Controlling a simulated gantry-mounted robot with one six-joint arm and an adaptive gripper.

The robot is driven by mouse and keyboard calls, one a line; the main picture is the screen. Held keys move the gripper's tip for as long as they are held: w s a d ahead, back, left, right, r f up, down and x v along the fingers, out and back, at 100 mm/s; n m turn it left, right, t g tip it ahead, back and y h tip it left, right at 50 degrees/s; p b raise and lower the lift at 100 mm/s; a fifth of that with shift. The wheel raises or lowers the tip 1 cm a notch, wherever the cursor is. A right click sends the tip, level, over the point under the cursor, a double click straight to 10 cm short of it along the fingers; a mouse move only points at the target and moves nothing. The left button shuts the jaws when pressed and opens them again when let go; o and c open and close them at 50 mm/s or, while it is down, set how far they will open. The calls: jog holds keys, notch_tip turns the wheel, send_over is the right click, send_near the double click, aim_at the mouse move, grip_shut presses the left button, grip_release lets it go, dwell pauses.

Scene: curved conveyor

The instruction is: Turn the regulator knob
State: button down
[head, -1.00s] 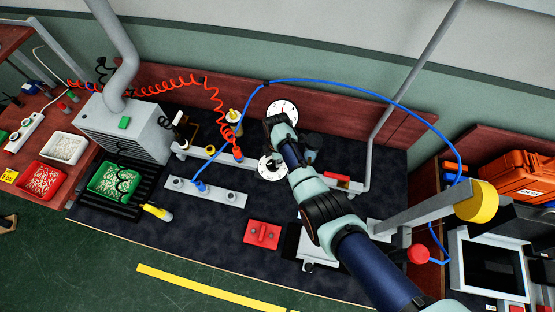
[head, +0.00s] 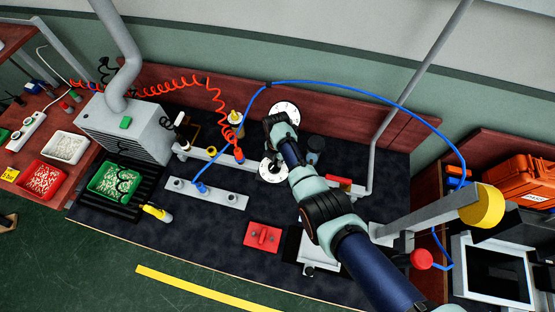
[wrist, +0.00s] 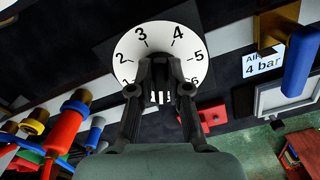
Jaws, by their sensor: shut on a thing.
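A round white dial (wrist: 137,60) with black numbers fills the upper middle of the wrist view; 2, 3, 4 and 5 are readable. My gripper (wrist: 160,72) is over its centre, with both dark fingers closed in on the regulator knob. The fingers hide the knob almost entirely, and I cannot read its pointer. In the head view the same dial (head: 270,174) lies on the dark bench below my wrist, partly covered. A second white gauge face (head: 288,106) is on the red-brown back panel, partly behind my wrist.
An "AIR 4 bar" label (wrist: 262,62) is right of the dial, near a blue-handled valve (wrist: 299,62). A blue hose (head: 350,84) arches over the bench. A red coiled hose (head: 165,85) hangs at left. A red block (head: 263,237) lies in front.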

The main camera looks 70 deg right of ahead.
dwell(0.3)
jog(key=c, duration=1.1)
grip_release()
notch_tip(320, 180, up, 12)
